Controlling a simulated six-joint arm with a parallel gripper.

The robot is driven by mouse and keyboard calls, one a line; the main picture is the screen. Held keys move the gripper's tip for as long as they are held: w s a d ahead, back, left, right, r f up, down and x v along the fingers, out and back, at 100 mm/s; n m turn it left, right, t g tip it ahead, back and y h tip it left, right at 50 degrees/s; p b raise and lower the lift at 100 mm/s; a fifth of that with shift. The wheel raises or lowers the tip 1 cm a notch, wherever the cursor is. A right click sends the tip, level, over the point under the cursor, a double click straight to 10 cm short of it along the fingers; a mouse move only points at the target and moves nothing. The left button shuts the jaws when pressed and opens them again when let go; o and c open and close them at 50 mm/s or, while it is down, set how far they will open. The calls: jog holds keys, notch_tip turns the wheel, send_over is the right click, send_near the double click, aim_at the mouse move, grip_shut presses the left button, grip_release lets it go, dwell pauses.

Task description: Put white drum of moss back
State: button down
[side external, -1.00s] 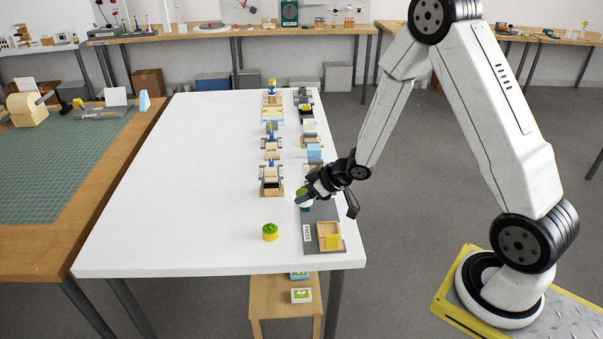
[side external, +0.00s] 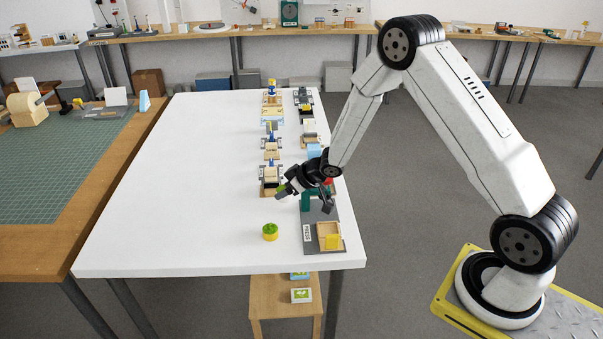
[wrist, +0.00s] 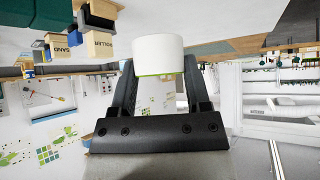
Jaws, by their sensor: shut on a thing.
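The white drum of moss (wrist: 158,55) is between the two fingers of my gripper (wrist: 157,82) in the wrist view, with a thin green edge showing. In the side external view my gripper (side external: 284,188) is shut on it above the white table, and green moss shows at the fingertips. The drum's white side is hard to make out there. A yellow drum with green moss (side external: 270,233) stands on the table, in front of my gripper and apart from it.
A grey board (side external: 310,247) carries a wooden tray (side external: 319,230) with a yellow block (side external: 333,241). A teal block (side external: 306,203) stands just right of my gripper. Wooden models (side external: 270,150) line the table behind. The table's left part (side external: 180,190) is clear.

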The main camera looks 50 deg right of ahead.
jog(key=shift+w+d+f, duration=0.15)
jog(key=shift+w+f, duration=1.4)
jog(key=shift+w+d+f, duration=0.15)
jog(key=shift+w+f, duration=1.35)
jog(key=shift+w+f, duration=0.15)
jog(key=shift+f, duration=0.1)
jog(key=shift+w+f, duration=0.1)
jog(key=shift+f, duration=1.5)
jog(key=shift+f, duration=0.15)
jog(key=shift+c, duration=0.3)
grip_release()
jog(key=shift+r, duration=0.2)
